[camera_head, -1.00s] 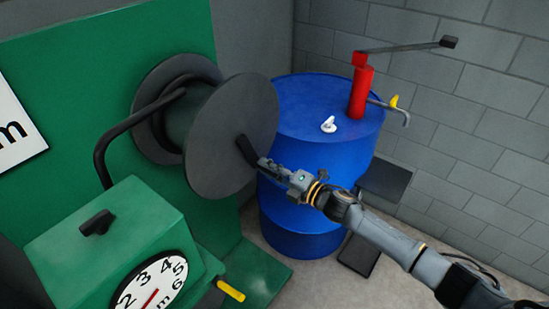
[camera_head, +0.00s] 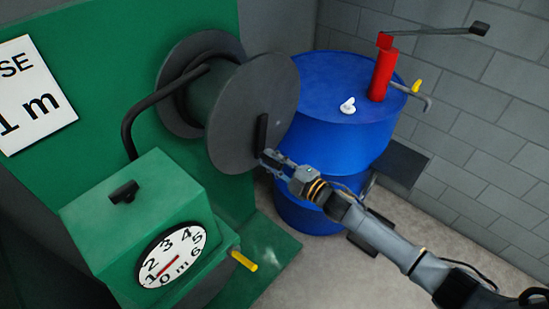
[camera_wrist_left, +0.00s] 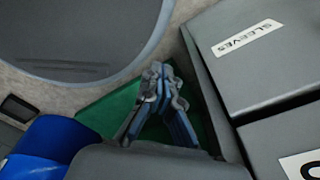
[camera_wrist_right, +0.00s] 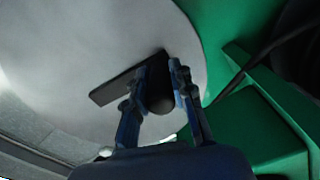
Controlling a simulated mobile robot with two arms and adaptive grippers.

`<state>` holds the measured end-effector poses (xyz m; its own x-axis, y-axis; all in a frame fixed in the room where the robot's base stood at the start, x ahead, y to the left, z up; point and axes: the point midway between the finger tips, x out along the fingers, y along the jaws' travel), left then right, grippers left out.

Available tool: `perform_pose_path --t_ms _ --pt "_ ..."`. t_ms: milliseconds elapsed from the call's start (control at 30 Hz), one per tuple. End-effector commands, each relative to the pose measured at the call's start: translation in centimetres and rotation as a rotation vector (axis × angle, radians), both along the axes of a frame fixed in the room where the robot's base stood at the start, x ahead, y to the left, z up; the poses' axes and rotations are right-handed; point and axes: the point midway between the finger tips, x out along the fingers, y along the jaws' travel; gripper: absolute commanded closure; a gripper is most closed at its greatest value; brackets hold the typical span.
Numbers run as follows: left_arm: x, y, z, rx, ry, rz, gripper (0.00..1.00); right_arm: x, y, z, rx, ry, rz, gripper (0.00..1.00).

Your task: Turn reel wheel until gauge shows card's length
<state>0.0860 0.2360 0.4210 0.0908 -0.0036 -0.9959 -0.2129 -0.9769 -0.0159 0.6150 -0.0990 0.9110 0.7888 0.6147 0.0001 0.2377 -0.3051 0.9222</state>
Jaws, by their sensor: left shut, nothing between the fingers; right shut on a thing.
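The dark grey reel wheel (camera_head: 235,125) sits in front of a green panel. A black crank bar (camera_head: 262,134) stands near upright on its face. My right gripper (camera_head: 266,159) is at the bar's lower end, shut on a dark round crank knob (camera_wrist_right: 160,96) that shows between its fingers in the right wrist view. The white gauge (camera_head: 180,247) reads 0 to 6 m; its red needle lies near the low end, around 0 to 1. The card (camera_head: 38,85) shows "SE" and "1 m", its left part cut off. My left gripper (camera_wrist_left: 163,78) is shut and empty, seen only in the left wrist view.
A blue drum (camera_head: 335,120) with a red hand pump (camera_head: 383,75) stands right behind the reel. A black hose (camera_head: 130,118) runs from the reel to the green gauge box (camera_head: 130,210). A box labelled "SLEEVES" (camera_wrist_left: 262,60) is right of the left gripper.

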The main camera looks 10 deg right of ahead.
Motion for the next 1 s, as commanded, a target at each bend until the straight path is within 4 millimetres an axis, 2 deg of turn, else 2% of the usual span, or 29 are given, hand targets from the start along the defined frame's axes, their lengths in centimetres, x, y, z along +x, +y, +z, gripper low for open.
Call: perform_pose_path --t_ms 367,400,467,500,833,1000 --pt "0.0 0.0 0.0 0.0 0.0 0.0 1.0 -0.2 0.1 -0.3 0.0 0.006 0.002 1.0" --pt "0.0 0.0 0.0 0.0 0.0 0.0 1.0 -0.2 0.1 -0.3 0.0 0.006 0.002 0.68" --pt "0.0 0.0 0.0 0.0 0.0 0.0 1.0 -0.1 0.1 -0.2 0.001 0.005 0.002 0.56" --pt "0.0 0.0 0.0 0.0 0.0 0.0 1.0 -0.1 0.1 -0.2 0.001 0.005 0.002 0.53" --pt "-0.1 0.2 0.0 0.002 0.001 0.0 1.0 -0.3 -0.1 -0.1 0.001 0.003 0.001 0.53" --pt "-0.1 0.1 0.0 0.001 0.001 0.0 1.0 -2.1 -1.6 -0.2 0.0 0.005 0.0 0.53"
